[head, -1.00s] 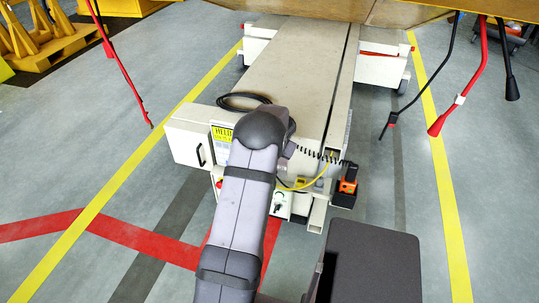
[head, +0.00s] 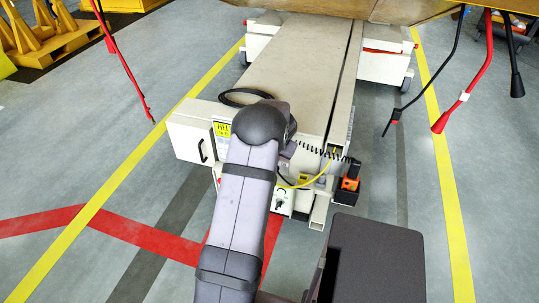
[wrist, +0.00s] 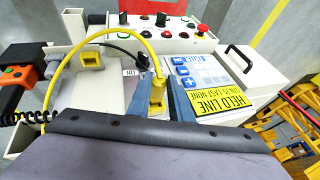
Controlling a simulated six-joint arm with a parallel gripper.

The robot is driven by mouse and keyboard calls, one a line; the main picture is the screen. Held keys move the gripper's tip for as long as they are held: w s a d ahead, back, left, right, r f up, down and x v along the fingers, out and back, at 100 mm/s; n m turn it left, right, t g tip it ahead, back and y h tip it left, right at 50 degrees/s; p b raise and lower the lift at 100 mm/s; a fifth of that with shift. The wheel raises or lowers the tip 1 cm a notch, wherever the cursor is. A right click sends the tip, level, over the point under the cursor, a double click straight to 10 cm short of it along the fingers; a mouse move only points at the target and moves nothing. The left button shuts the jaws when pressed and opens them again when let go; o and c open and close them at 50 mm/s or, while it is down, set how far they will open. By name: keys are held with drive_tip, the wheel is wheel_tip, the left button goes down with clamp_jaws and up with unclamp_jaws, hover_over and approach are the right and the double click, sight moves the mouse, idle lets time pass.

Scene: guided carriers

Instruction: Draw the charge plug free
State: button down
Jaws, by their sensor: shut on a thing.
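The yellow charge plug (wrist: 157,96) is in the middle of the wrist view, with its yellow cable (wrist: 108,32) arching up and away to the left. My gripper (wrist: 157,100) is shut on it, one blue-grey finger on each side. The plug's lower end is partly hidden by the fingers and my wrist, so I cannot tell whether it is seated. In the head view my arm hides the gripper and plug; the yellow cable (head: 296,186) shows at the end of the beige carrier (head: 292,66).
A control panel (wrist: 160,38) with several buttons, a yellow HELD LINE sign (wrist: 222,103) and a handled white box (wrist: 255,68) surround the plug. Red and black hoses (head: 471,80) hang at right.

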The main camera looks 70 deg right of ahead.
drive_tip(key=shift+a+b, duration=1.25)
drive_tip(key=shift+a, duration=0.65)
